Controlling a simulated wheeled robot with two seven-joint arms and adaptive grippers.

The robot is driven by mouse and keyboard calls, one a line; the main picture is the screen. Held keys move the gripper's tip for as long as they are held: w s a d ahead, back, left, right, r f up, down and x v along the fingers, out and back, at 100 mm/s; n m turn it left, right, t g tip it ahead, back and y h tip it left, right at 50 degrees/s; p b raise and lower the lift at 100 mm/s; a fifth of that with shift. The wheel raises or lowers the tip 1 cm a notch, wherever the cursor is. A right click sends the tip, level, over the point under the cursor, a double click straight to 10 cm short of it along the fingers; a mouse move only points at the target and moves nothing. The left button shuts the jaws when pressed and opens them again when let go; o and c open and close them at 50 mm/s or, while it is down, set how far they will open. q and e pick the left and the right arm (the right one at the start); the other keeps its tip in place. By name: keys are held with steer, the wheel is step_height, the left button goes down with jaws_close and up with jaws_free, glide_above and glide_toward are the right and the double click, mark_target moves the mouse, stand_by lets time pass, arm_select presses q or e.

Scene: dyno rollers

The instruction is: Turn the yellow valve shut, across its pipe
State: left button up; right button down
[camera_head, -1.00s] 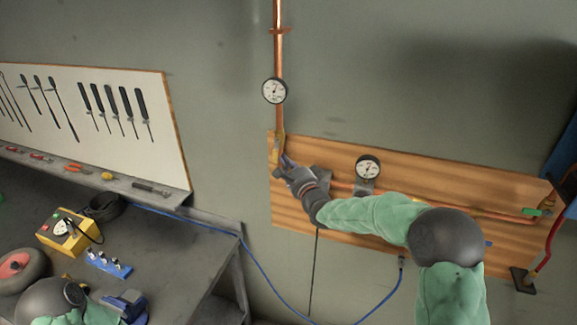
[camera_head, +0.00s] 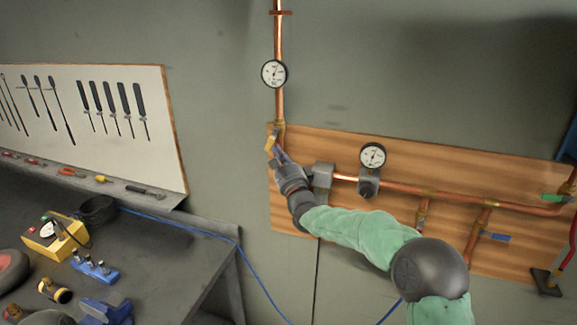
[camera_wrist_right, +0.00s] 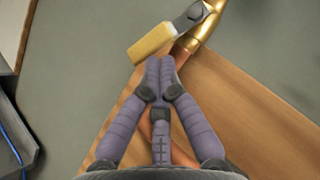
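The yellow valve handle (camera_head: 270,143) sits at the left end of the wooden board, by the upright copper pipe. In the right wrist view, the yellow grip (camera_wrist_right: 150,43) is on a grey lever that slants down-left from the brass valve body (camera_wrist_right: 207,22). In the head view, the handle tilts to the lower left of the pipe. My right gripper (camera_head: 280,157) is just below the handle. Its fingertips (camera_wrist_right: 160,62) meet with nothing visible between them, very close to the yellow grip; contact is unclear. My left gripper is out of view.
A gauge (camera_head: 274,73) is on the upright pipe; another (camera_head: 372,155) is above the horizontal pipe (camera_head: 405,188). Blue (camera_head: 495,237) and green (camera_head: 553,198) handles are to the right. A workbench (camera_head: 165,255) with tools fills the lower left. Wall space above the board is clear.

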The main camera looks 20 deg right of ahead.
steer(key=w+a+r+m+h+b, duration=0.1)
steer(key=a+m+h+b, duration=0.1)
steer(key=m+h+b, duration=0.6)
steer(key=w+a+r+m+t+h+b, duration=0.1)
steer(key=w+a+m+h+b, duration=0.1)
steer(key=m+h+b, duration=0.5)
steer(key=a+m+b, duration=0.1)
steer(key=m, duration=0.3)
steer(key=shift+w+r+t+h+b, duration=0.25)
steer(key=shift+t+h+b, duration=0.05)
steer(key=shift+h+b, duration=0.1)
steer(key=shift+a, duration=0.2)
steer(key=w+d+f+b+v, duration=0.1)
steer(key=b+v, duration=0.4)
steer(key=v, duration=0.7)
steer(key=shift+w+a+f, duration=0.2)
steer(key=shift+f, duration=0.65)
